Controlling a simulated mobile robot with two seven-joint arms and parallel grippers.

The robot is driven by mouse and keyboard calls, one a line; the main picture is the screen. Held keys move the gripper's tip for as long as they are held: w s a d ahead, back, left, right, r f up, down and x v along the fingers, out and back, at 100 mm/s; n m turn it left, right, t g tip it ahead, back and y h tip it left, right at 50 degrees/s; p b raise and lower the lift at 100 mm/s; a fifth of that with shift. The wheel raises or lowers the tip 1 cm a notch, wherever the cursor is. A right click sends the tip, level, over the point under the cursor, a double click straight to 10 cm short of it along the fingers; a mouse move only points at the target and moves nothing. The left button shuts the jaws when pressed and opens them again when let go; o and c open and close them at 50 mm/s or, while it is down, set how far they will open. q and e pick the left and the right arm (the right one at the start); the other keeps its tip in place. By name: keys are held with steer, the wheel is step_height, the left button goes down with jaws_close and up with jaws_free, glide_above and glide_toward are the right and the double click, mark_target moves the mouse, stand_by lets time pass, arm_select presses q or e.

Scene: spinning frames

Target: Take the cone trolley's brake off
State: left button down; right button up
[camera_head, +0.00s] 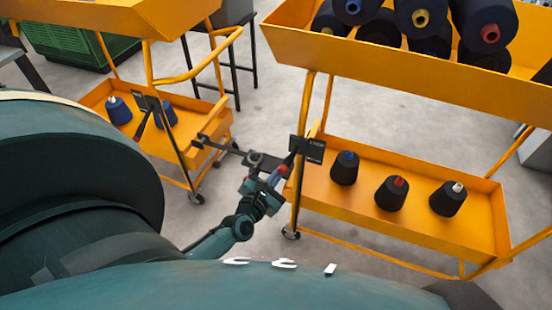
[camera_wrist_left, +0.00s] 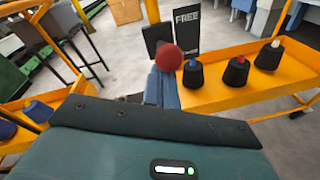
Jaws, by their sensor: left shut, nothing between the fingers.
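The orange cone trolley (camera_head: 400,72) stands on the right. A black plate (camera_head: 307,148) is fixed near its left post; in the left wrist view a black sign (camera_wrist_left: 187,32) there reads FREE. A round red knob (camera_wrist_left: 168,57) shows in front of the signs, and as a small red spot (camera_head: 283,170) in the head view. My left gripper (camera_head: 272,180) is shut and empty, its blue fingers (camera_wrist_left: 163,88) at the knob. I cannot tell whether they touch it. The knob's lever is mostly hidden. My right gripper is not in view.
A second orange trolley (camera_head: 110,22) stands at the left, with cones on its lower shelf. Dark cones (camera_head: 390,193) stand on the right trolley's lower shelf. Grey floor (camera_head: 245,110) is clear between the trolleys.

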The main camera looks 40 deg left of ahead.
arm_select(q)
steer(key=r+p, duration=0.2)
steer(key=shift+w+r+g+p, duration=0.15)
steer(key=shift+w+g+p, duration=0.15)
steer(key=shift+g+p, duration=0.1)
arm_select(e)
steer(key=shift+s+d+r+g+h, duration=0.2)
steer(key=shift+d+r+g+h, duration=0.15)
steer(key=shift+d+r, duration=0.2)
arm_select(q)
steer(key=shift+w+a+r, duration=0.1)
steer(key=shift+r, duration=0.1)
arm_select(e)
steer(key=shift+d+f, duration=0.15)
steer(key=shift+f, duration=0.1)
